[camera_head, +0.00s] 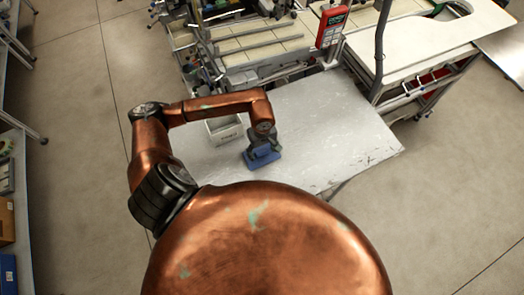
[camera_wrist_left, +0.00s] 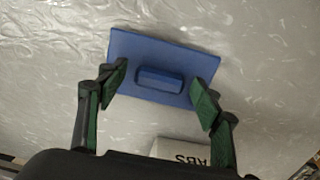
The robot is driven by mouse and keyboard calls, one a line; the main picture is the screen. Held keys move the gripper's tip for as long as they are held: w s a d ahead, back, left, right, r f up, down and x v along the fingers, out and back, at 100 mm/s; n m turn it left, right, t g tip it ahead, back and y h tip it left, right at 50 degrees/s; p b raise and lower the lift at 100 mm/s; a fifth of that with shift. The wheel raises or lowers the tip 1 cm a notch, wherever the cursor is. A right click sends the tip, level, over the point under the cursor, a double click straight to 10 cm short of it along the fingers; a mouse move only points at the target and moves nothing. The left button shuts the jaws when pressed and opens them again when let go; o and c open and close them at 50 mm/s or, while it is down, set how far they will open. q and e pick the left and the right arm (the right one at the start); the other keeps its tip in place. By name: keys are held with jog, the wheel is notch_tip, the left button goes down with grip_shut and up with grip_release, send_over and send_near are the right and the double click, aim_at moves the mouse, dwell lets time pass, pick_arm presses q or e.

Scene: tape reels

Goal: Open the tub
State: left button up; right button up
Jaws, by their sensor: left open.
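The tub is a small white box (camera_head: 225,131) on the grey table in the head view; its top looks open. Part of it with dark "ABS" lettering shows at the bottom of the left wrist view (camera_wrist_left: 180,151). A blue rectangular lid (camera_head: 262,158) with a raised bar handle appears to lie flat on the table beside the tub, apart from it. It also shows in the left wrist view (camera_wrist_left: 130,52). My left gripper (camera_wrist_left: 161,88) is open above the lid, fingers on either side of the handle and clear of it. My right gripper is not in view.
The grey metal table (camera_head: 330,125) is bare to the right of the lid. A red device (camera_head: 332,25) stands at the table's far edge, near a grey post (camera_head: 380,50). Racks and a white-topped bench (camera_head: 425,42) stand behind. Shelving lines the far left.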

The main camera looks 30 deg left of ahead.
aim_at(262, 152)
pick_arm(q)
notch_tip(262, 152, up, 11)
jog(key=b, duration=0.1)
jog(key=shift+r, duration=0.2)
